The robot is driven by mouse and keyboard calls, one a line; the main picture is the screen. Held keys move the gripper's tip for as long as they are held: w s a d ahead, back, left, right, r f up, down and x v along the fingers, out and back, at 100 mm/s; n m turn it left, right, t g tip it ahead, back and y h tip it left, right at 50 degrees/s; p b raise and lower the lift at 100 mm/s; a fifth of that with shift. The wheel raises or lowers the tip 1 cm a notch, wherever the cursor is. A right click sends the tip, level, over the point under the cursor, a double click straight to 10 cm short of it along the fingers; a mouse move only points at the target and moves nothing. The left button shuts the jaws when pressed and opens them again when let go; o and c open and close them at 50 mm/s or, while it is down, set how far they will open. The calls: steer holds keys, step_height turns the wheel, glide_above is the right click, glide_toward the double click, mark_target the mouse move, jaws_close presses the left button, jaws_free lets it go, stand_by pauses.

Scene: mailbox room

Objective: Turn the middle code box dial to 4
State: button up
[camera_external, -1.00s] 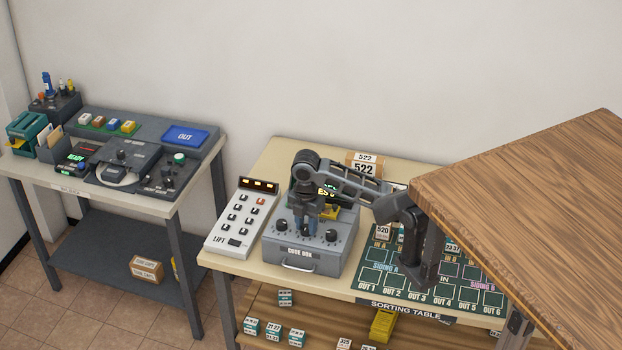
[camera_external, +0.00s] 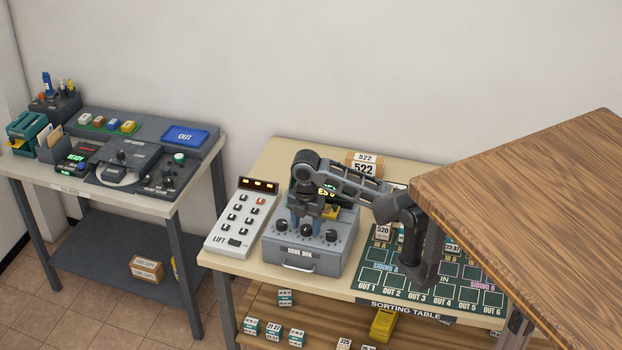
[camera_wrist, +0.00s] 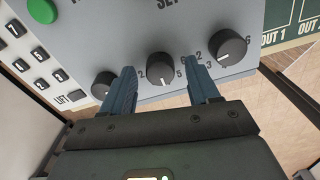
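The code box (camera_external: 292,254) is a grey box with a front handle on the sorting table, with three black dials in a row on its top. The left dial (camera_wrist: 104,84) is partly behind my left finger. The right dial (camera_wrist: 231,46) is clear of my right finger.
A white lift keypad (camera_external: 236,222) stands close to the left of the code box. A green board (camera_external: 437,283) with marked slots lies to its right. A wooden top (camera_external: 530,190) covers the right side of the external view.

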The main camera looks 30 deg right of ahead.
mark_target(306, 227)
steer(key=shift+r, duration=3.85)
